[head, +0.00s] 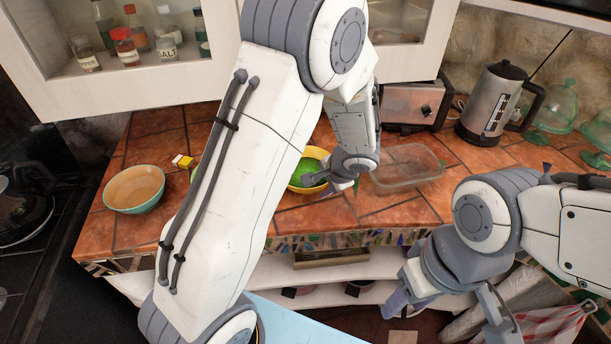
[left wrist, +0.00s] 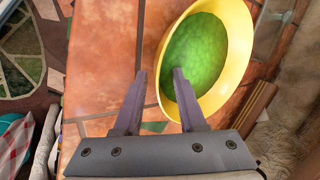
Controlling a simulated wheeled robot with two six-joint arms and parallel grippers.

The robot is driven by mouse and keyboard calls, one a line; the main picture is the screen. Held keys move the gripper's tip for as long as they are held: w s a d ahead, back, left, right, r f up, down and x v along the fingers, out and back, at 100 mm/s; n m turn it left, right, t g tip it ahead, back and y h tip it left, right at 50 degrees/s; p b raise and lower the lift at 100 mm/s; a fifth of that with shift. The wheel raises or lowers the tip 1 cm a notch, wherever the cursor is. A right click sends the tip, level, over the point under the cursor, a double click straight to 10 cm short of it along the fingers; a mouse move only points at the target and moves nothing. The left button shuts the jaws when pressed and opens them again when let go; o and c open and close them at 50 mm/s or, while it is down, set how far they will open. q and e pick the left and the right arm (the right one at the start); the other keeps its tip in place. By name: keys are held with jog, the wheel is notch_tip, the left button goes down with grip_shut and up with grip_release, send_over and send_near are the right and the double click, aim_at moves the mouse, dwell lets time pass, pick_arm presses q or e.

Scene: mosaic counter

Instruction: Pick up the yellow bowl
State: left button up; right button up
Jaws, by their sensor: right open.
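My left gripper (head: 328,183) is at the bowl's near right side. In the left wrist view its fingers (left wrist: 160,76) are apart with nothing between them but the view of the bowl's rim and counter; one finger overlaps the bowl and the other is over tile. I cannot tell whether they touch it. My right gripper (head: 448,318) is open and empty, low in front of the counter.
A clear plastic container (head: 408,168) stands just right of the bowl. A teal bowl with a tan inside (head: 134,188) is at the left. A toaster (head: 414,104), a kettle (head: 492,103) and green glass covers (head: 555,108) stand at the back right. An open cabinet hangs above.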

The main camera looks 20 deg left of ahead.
pick_arm(q)
grip_shut()
jog(key=shift+r, duration=0.1)
dwell(1.2)
